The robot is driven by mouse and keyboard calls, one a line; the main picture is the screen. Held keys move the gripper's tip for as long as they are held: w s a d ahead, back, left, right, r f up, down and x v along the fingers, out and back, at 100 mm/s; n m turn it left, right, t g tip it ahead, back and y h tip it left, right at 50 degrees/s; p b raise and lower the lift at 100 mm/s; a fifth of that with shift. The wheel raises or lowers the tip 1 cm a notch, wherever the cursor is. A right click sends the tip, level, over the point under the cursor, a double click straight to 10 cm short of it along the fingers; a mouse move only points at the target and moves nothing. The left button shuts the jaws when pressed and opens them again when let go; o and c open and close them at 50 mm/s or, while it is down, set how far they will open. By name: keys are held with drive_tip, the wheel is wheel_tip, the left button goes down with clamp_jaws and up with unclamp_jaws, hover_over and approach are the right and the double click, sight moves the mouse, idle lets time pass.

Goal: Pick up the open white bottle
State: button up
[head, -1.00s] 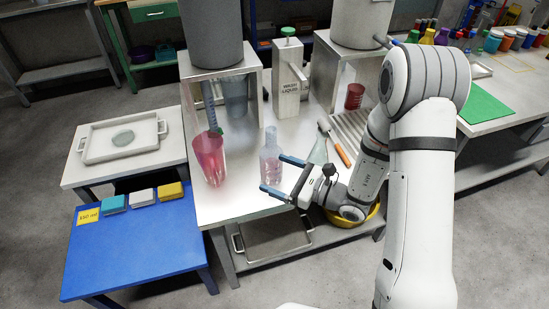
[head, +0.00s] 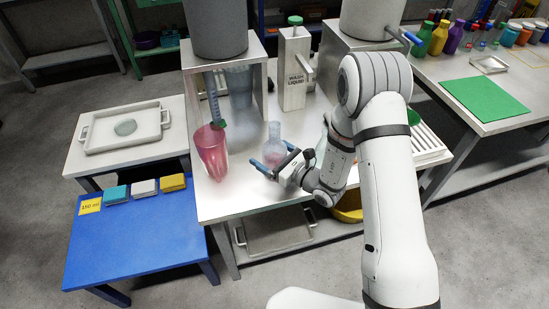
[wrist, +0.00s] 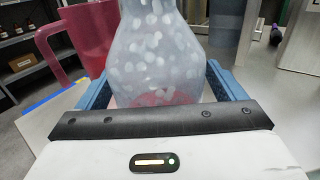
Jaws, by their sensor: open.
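A clear, whitish bottle (head: 275,133) with a narrow neck and a pinkish lower part stands upright near the front of the steel table. I see no cap on its neck. In the wrist view the bottle (wrist: 160,55) fills the middle, covered in pale spots, with its top out of the picture. My gripper (head: 274,158) is open, low over the table, with one blue finger on either side of the bottle. In the wrist view the fingers (wrist: 160,85) flank its lower body. I cannot tell whether either finger touches it. Its base is hidden by my gripper.
A red translucent jug (head: 212,155) stands just left of the bottle. A clear tall vessel (head: 241,95) is behind, under a grey stand. A blue table (head: 140,240) with coloured blocks is at left.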

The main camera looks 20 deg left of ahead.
drive_tip(key=shift+c, duration=0.4)
drive_tip(key=c, duration=1.2)
